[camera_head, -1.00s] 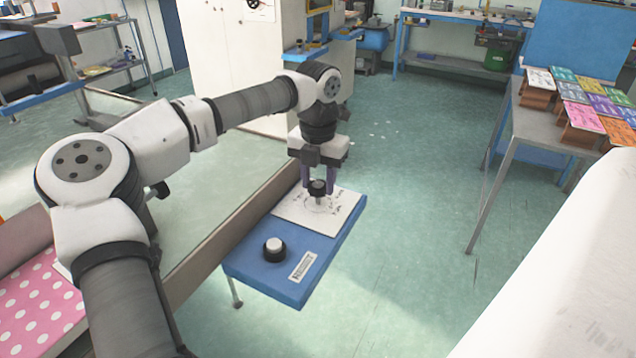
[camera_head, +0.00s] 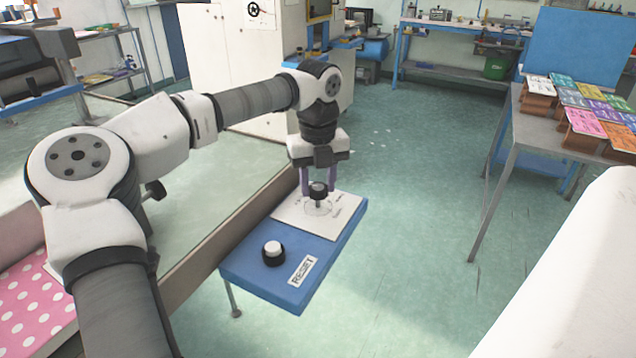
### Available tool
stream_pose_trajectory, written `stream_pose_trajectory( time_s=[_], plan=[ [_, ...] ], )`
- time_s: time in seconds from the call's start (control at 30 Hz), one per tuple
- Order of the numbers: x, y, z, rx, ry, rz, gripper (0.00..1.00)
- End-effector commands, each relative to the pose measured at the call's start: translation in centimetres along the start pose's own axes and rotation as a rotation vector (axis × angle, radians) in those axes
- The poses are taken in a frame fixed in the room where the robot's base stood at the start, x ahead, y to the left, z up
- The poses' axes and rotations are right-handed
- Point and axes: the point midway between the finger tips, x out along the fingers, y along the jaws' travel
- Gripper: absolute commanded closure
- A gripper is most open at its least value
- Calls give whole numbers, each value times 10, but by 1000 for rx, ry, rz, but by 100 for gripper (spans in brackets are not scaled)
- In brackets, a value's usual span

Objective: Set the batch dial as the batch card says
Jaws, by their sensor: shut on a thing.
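The batch dial is a black knob (camera_head: 318,190) on a white marked plate (camera_head: 345,211) at the far end of a blue panel (camera_head: 245,268). My gripper (camera_head: 318,184) points down over the plate, its purple fingers on either side of the knob and shut on it. The marks on the plate are too small to read. Several coloured cards (camera_head: 585,120) stand on a grey table at the right; their text is too small to read, and I cannot tell which is the batch card.
A black and white button (camera_head: 273,252) sits at the panel's near end beside a RESET label (camera_head: 303,271). A grey table (camera_head: 530,127) stands at the right. A pink dotted surface (camera_head: 35,308) lies at the lower left. The green floor between is clear.

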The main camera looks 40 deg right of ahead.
Motion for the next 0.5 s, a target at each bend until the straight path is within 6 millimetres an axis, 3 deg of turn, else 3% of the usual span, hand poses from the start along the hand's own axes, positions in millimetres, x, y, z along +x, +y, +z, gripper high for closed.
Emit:
stream_pose_trajectory(
  time_s=[0.5],
  plan=[
    [0,0,0,-28,0,0,84]
  ],
)
